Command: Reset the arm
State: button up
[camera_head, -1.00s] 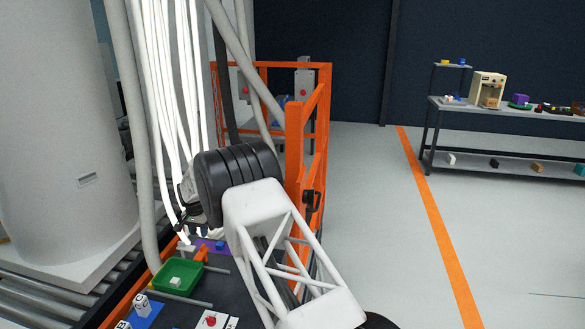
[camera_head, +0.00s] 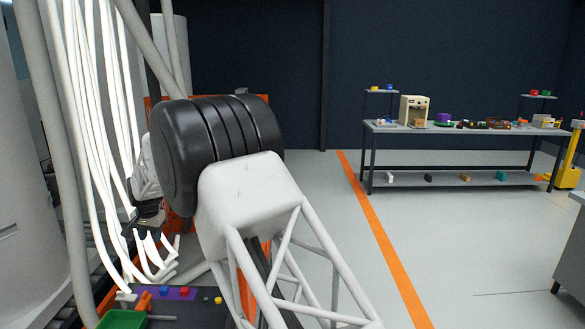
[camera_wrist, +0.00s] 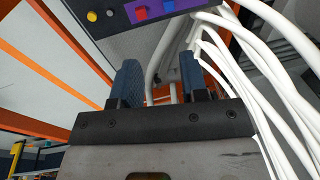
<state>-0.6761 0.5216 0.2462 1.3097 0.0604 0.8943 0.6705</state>
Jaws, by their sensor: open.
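My gripper (camera_wrist: 160,82) shows in the wrist view with its two dark blue fingers apart and nothing between them. In the head view my gripper (camera_head: 157,242) is at the lower left, small and partly behind my own arm, close to the hanging white hoses (camera_head: 95,130). The hoses also run beside the right finger in the wrist view (camera_wrist: 262,100). I cannot tell whether they touch the gripper.
A dark work surface (camera_head: 205,318) lies below with a purple panel (camera_head: 178,293) bearing red and blue blocks, and a green tray (camera_head: 122,320). An orange frame (camera_head: 262,100) stands behind my arm. A long shelf table (camera_head: 460,133) stands far right. Open floor lies between.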

jog(key=s+d+r+t+y, duration=0.1)
jog(key=s+d+r, duration=0.5)
jog(key=d+r, duration=0.4)
jog(key=s+d+r+t+y, duration=0.1)
jog(key=s+d+r, duration=0.5)
jog(key=d+r, duration=0.35)
jog(key=s+d+r+t+y, duration=0.1)
jog(key=s+d+r, duration=0.6)
jog(key=d+r, duration=0.3)
jog(key=s+d+f+h, duration=0.1)
jog(key=s+d+f, duration=0.1)
jog(key=s+d, duration=0.65)
jog(key=s+d+f+h, duration=0.2)
jog(key=s+d, duration=0.2)
jog(key=d, duration=0.9)
jog(key=s+d+f+h, duration=0.1)
jog(key=s+d+f, duration=0.4)
jog(key=s+d, duration=0.2)
jog(key=s+d+f+g, duration=0.1)
jog(key=s+d+f, duration=0.4)
jog(key=s+d, duration=0.3)
jog(key=s, duration=0.4)
jog(key=shift+s+f+g+h, duration=0.2)
jog(key=shift+f+g+h, duration=0.1)
jog(key=shift+f+h, duration=0.1)
jog(key=shift+w+r, duration=0.1)
